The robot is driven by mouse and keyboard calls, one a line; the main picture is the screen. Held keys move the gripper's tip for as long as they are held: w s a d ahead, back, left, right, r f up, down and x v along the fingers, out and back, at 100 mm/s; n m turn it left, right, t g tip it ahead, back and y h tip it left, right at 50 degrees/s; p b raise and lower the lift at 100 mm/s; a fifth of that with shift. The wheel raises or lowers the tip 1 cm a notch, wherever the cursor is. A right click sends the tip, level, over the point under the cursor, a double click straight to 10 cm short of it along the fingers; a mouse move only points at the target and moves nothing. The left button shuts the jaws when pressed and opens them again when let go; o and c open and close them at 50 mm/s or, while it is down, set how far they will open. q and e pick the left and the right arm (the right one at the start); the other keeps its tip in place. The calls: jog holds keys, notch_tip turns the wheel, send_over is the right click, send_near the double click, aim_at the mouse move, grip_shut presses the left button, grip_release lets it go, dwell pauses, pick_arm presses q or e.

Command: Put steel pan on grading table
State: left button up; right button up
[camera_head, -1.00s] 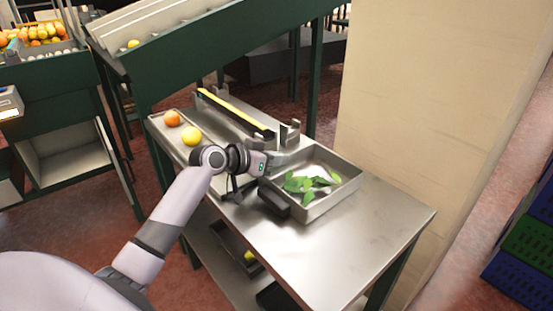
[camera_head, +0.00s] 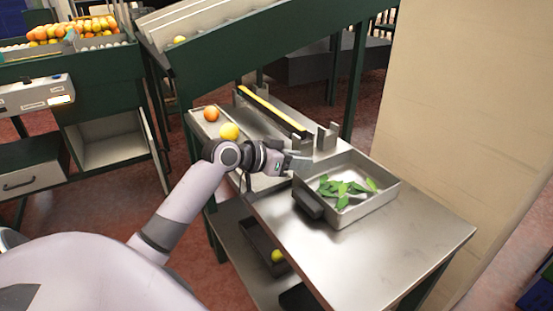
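The steel pan (camera_head: 376,205) is a shallow square tray with green leaves in it and a dark block-like handle on its near left side. It sits flat on a steel-topped table (camera_head: 400,250), which may be the grading table; I cannot tell for certain. My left gripper (camera_head: 299,163) is beside the pan's far left corner, pointing right. Its fingers are small and seen from the side, so I cannot tell whether they are open or whether they touch the rim. My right gripper is out of view.
A narrow tray with an orange (camera_head: 211,114) and a yellow fruit (camera_head: 229,131) lies behind my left wrist. A rail with a yellow strip (camera_head: 272,107) stands behind the gripper. A pale pillar (camera_head: 460,110) rises at the right. The steel top's front right is clear.

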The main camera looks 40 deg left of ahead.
pick_arm(q)
jog(key=v, duration=0.6)
jog(key=shift+s+r, duration=0.2)
jog(key=shift+s, duration=0.1)
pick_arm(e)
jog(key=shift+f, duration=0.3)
pick_arm(q)
jog(key=shift+a, duration=0.1)
